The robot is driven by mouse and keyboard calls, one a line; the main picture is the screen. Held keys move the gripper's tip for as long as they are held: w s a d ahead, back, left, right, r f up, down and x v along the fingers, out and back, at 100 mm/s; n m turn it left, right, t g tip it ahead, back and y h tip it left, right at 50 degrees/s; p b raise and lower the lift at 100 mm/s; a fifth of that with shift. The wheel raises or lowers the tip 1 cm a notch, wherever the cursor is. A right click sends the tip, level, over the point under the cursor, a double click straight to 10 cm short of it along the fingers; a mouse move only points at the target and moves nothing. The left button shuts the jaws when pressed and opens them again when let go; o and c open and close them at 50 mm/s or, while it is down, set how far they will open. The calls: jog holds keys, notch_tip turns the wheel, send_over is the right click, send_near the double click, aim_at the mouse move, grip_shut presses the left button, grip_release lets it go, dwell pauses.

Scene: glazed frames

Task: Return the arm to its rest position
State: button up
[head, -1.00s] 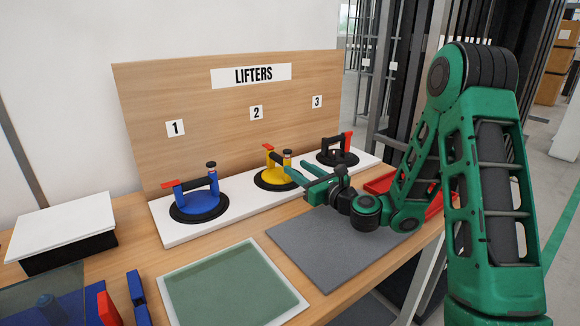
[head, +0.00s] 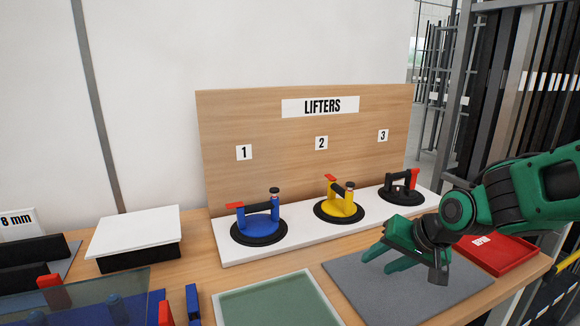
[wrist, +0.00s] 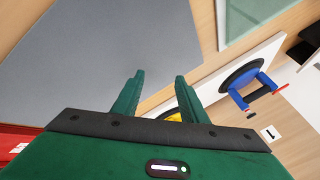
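My green gripper (head: 377,249) is over the grey mat (head: 345,283) in the head view, with its fingers pointing left. In the wrist view its two fingers (wrist: 158,95) stand apart with nothing between them. My green arm reaches in from the right edge of the head view. The gripper is in front of the white lifter shelf and touches none of the lifters.
A blue lifter (head: 258,228), a yellow lifter (head: 340,203) and a black lifter (head: 400,188) stand on a white shelf (head: 300,241) under numbers 1, 2 and 3. A red tray (head: 500,257) lies right; a glass pane (head: 265,303) lies in front.

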jog(key=s+d+n+h, duration=0.1)
jog(key=s+d, duration=0.1)
jog(key=s, duration=0.1)
jog(key=s+d+r+n+g+h, duration=0.1)
jog(key=s+d, duration=0.1)
jog(key=d, duration=0.1)
jog(key=s+d+r+n+h, duration=0.1)
jog(key=s+d, duration=0.2)
jog(key=shift+s+r+g, duration=0.1)
jog(key=shift+s+g, duration=0.2)
jog(key=s+d+f+m+g, duration=0.1)
jog(key=s+d+m+g, duration=0.1)
jog(key=s+d, duration=0.3)
jog(key=s+d+f+m+g, duration=0.1)
jog(key=s+d, duration=0.5)
jog(key=s, duration=0.6)
jog(key=m+g, duration=0.1)
jog(key=m, duration=0.1)
jog(key=shift+d+m+g, duration=0.3)
jog(key=shift+m, duration=0.1)
